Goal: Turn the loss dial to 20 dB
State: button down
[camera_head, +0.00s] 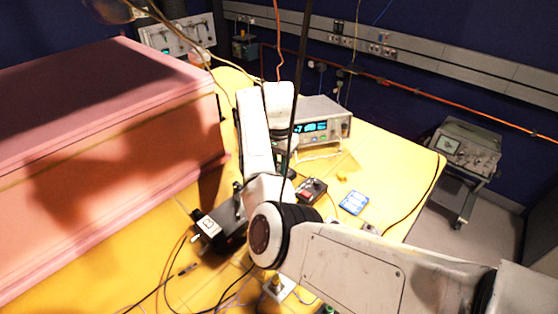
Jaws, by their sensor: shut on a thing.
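My gripper (287,163) is partly visible beyond my bent arm, low over the yellow table, pointing down. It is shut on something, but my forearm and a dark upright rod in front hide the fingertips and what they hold. I cannot make out the loss dial or its scale. A small black box with a red patch (312,190) sits just right of and nearer than the gripper. A larger black box with a white label (222,222) and a connector stands left of my elbow.
A bench instrument with a lit display (324,122) stands behind the gripper. A large pink foam block (110,160) fills the left. A blue card (354,203) and loose cables lie on the yellow table (400,170). An oscilloscope on a cart (465,150) stands right.

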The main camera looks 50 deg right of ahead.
jog(key=m+p, duration=0.1)
jog(key=m, duration=0.4)
jog(key=shift+r+m, duration=0.1)
jog(key=shift+m, duration=0.2)
jog(key=m, duration=1)
jog(key=shift+m+b, duration=0.3)
jog(key=shift+m, duration=0.1)
jog(key=shift+m+b, duration=0.4)
jog(key=shift+m, duration=1.9)
jog(key=c, duration=0.9)
grip_release()
jog(key=shift+o, duration=0.2)
